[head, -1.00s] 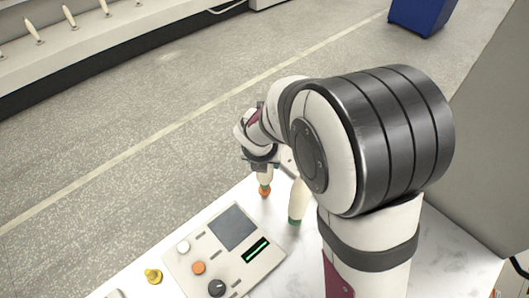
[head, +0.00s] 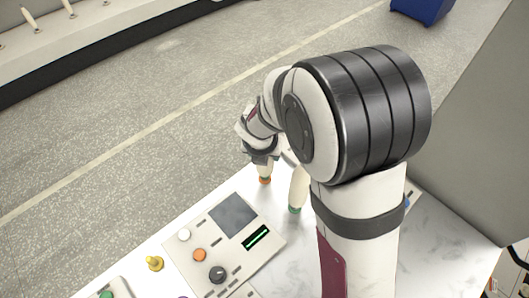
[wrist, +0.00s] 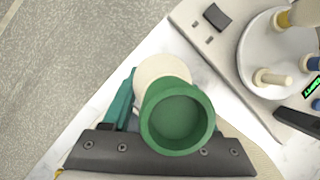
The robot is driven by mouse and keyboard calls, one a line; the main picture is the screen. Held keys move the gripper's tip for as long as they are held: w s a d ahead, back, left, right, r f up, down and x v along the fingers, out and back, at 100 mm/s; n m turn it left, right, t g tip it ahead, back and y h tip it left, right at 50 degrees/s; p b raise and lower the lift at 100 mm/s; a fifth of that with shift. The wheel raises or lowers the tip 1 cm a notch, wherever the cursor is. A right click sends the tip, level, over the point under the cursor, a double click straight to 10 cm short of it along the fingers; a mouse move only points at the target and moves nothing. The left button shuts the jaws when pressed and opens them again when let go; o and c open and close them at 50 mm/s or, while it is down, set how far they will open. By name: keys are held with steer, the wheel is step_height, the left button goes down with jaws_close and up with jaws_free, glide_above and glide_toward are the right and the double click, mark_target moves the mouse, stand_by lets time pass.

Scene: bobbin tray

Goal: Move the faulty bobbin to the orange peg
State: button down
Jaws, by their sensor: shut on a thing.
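My gripper (head: 262,156) is at the back corner of the table in the head view. It is shut on a bobbin, which the wrist view shows with a round, hollow green end (wrist: 178,117) facing the camera and a cream part behind it. In the head view a cream body shows just below my gripper, with an orange foot (head: 264,180) at table level. I cannot tell whether that orange is a peg or part of a bobbin, or whether the held bobbin touches it. Another cream bobbin (head: 298,187) with a green foot stands upright to its right.
A control panel (head: 213,266) with a screen and knobs lies in front. A yellow knob-like piece (head: 154,263) stands to its left. The wrist view shows a round white plate (wrist: 252,62) with several pegs or bobbins at right. My arm hides much of the table's right side.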

steer(key=shift+c, duration=0.5)
jaws_free()
steer(key=d+v, duration=0.1)
steer(key=v, duration=1.5)
steer(key=s+d+r+m+y, duration=0.1)
steer(key=s+d+r+m, duration=0.15)
steer(key=m, duration=0.65)
steer(key=s+d+r+m, duration=0.1)
steer(key=s+d+m, duration=0.2)
steer(key=m, duration=0.7)
steer(key=s+d+r+m+t+y, duration=0.1)
steer(key=s+m, duration=0.2)
steer(key=m, duration=0.7)
steer(key=s+d+r+m+t, duration=0.1)
steer(key=s+d+m+t, duration=0.1)
steer(key=m, duration=0.8)
steer(key=s+f+m+g, duration=0.1)
steer(key=s+f+g, duration=0.6)
steer(key=s, duration=0.3)
steer(key=shift+f+g, duration=0.4)
steer(key=shift+f, duration=0.3)
